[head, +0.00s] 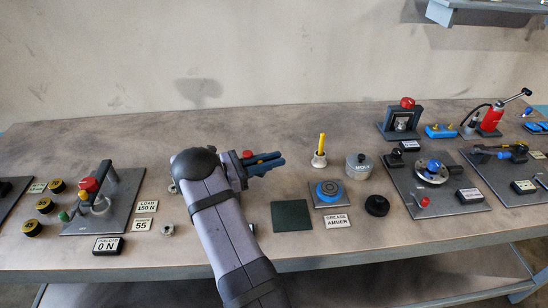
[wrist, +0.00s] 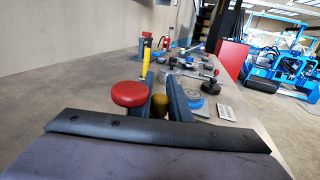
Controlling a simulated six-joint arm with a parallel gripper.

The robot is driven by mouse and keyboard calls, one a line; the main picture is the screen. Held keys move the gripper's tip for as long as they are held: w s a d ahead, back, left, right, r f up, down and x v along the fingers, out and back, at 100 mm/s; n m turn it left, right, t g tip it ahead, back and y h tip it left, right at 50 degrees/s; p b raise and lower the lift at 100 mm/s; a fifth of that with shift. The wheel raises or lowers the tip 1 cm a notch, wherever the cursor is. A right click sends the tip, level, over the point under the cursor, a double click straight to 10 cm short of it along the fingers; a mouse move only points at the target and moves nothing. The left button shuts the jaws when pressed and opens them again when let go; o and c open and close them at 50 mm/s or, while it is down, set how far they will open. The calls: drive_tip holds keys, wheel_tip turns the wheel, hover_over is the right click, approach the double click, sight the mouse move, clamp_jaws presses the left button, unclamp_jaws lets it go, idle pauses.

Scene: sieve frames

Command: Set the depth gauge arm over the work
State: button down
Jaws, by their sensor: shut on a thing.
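My gripper (head: 278,160) is over the middle of the bench, with its fingers pointing right; it also shows in the wrist view (wrist: 162,88). It is shut on a mustard-coloured knob (wrist: 159,106) between its fingers. A red round knob (wrist: 129,94) sits beside the left finger and shows near the gripper in the head view (head: 247,154). I cannot tell whether the two knobs are joined. My arm hides what is beneath. I cannot surely pick out the depth gauge arm; a dark arm with blue and yellow parts (head: 500,152) lies over the far right plate (head: 512,171).
A left fixture plate (head: 122,208) carries a red knob and post. Another fixture plate (head: 450,199) stands further right.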

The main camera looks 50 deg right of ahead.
drive_tip(key=shift+s+a+m+g+y+b, duration=0.25)
drive_tip(key=shift+a+m+g+y, duration=0.15)
drive_tip(key=shift+a+g, duration=0.25)
drive_tip(key=shift+s+a+m+g+y+b, duration=0.3)
drive_tip(key=shift+a+m+g, duration=0.25)
drive_tip(key=shift+a, duration=0.2)
drive_tip(key=c, duration=1.7)
unclamp_jaws()
drive_tip(key=shift+o, duration=0.2)
drive_tip(key=shift+w, duration=0.1)
drive_tip(key=b+v, duration=0.2)
drive_tip(key=v, duration=0.5)
drive_tip(key=shift+b, duration=0.35)
drive_tip(key=shift+a, duration=0.1)
